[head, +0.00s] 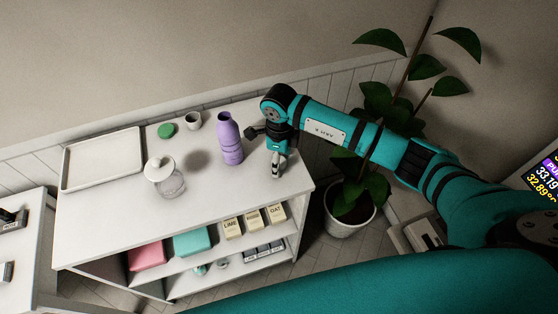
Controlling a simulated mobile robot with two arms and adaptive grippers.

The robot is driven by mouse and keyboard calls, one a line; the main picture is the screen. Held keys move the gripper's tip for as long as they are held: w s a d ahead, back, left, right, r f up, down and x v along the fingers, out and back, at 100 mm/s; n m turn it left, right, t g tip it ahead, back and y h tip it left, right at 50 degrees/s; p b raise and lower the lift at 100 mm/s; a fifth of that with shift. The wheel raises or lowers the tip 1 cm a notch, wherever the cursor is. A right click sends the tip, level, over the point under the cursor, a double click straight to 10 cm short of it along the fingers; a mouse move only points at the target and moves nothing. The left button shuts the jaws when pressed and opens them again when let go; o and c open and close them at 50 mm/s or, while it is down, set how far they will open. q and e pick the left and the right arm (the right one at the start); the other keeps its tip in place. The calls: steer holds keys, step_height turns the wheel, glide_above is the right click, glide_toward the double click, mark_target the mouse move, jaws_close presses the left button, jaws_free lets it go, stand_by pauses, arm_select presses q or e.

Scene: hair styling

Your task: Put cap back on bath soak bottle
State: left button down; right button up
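A purple bottle (230,142) stands upright on the white shelf top, near its right side. Its narrower neck points up, and I see no separate cap on it. A flat round green piece (166,130) lies at the back of the top; I cannot tell whether it is the cap. My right gripper (277,168) points down over the right end of the top, to the right of the bottle and apart from it. Its fingers look close together, but the view is too small to tell whether they hold anything. My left gripper is out of view.
A small cup (193,120) stands behind the bottle, and a glass jar with a white lid (164,177) at front left. A white tray (102,131) fills the left end. Boxes (233,227) sit on the shelf below. A potted plant (350,208) stands right of the unit.

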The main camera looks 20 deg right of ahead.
steer(key=c, duration=0.7)
steer(key=shift+r, duration=0.15)
steer(key=shift+r+b, duration=0.55)
step_height(320, 180, up, 2)
steer(key=shift+s+b, duration=0.15)
steer(key=shift+b, duration=0.55)
steer(key=s+a+r+b, duration=0.1)
steer(key=s+a+b, duration=0.3)
steer(key=s, duration=1)
steer(key=shift+a+r+b, duration=0.3)
steer(key=shift+a+r, duration=0.05)
steer(key=shift+a, duration=1.4)
steer(key=shift+w, duration=0.1)
